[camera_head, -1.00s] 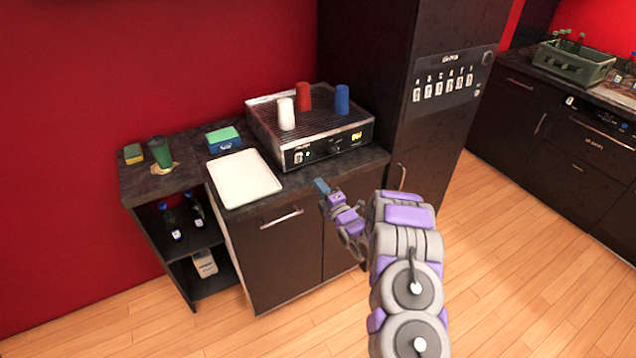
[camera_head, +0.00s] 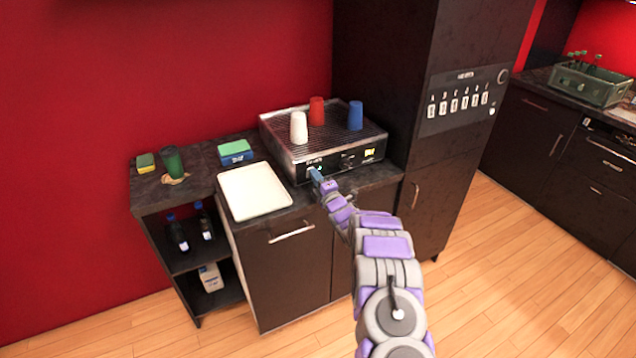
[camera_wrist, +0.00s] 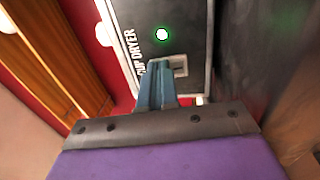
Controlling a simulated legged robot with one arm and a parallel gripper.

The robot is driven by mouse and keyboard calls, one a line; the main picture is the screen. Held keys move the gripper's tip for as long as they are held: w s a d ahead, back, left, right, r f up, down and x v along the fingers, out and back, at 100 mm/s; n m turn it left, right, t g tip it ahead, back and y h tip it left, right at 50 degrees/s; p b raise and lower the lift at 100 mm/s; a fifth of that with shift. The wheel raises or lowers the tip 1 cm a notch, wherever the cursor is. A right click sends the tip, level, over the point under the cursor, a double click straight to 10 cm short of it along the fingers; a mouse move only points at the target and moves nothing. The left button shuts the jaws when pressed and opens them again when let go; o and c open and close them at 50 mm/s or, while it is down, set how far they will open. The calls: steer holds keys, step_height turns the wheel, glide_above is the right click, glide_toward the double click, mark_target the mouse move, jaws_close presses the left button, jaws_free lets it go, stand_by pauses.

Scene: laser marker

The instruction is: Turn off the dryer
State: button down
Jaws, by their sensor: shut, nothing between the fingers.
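The cup dryer (camera_head: 345,158) is a dark box with a ribbed top, standing on the counter, with a lit yellow-green display at the right of its front. In the wrist view its front panel (camera_wrist: 198,30) is tilted and reads "CUP DRYER". A glowing green-ringed light (camera_wrist: 162,34) is on it, beside a small grey switch (camera_wrist: 181,66) partly hidden by my fingers. My gripper (camera_head: 316,175) is shut and empty at the left part of the dryer's front. In the wrist view my gripper's blue fingertips (camera_wrist: 156,68) overlap the switch's edge; I cannot tell if they touch it.
A white cup (camera_head: 298,128), a red cup (camera_head: 316,110) and a blue cup (camera_head: 355,115) stand inverted on the dryer. A white tray (camera_head: 254,192) lies left of it. A tall dark cabinet (camera_head: 430,160) with a lettered switch panel (camera_head: 460,102) stands close on the right.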

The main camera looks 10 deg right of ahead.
steer(key=shift+r, duration=0.1)
stand_by(0.3)
steer(key=shift+w+a+r+g+p, duration=0.1)
steer(key=shift+w+r+g+p, duration=0.1)
steer(key=shift+r+g+p, duration=0.45)
steer(key=shift+r+g+h+p, duration=0.1)
steer(key=shift+g+h+p, duration=0.3)
steer(key=shift+p, duration=0.25)
steer(key=shift+f, duration=0.2)
steer(key=shift+r, duration=0.1)
